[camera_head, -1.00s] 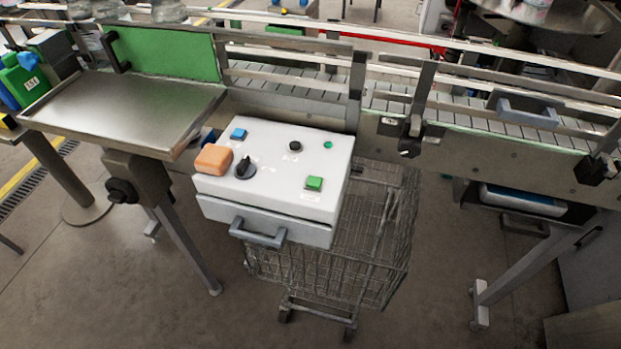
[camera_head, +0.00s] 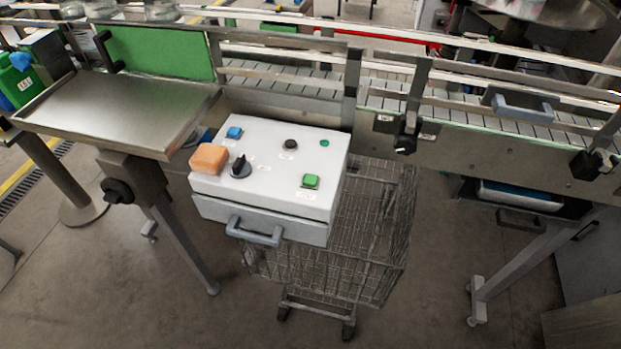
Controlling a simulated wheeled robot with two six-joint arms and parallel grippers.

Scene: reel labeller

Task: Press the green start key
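The same panel carries a blue key (camera_head: 234,132), a black rotary knob (camera_head: 241,167), a black round button (camera_head: 291,144) and a small round green one (camera_head: 324,143). An orange block-like part (camera_head: 209,159) sits at its left edge. A grey handle (camera_head: 255,233) is on the box front. Nothing covers the green key. Neither of my grippers is in view.
A steel tray table (camera_head: 115,112) stands left of the box, with a green panel (camera_head: 160,52) behind it. A conveyor with rails (camera_head: 470,117) runs behind and to the right. A wire cart (camera_head: 340,250) stands below the box. Floor in front is open.

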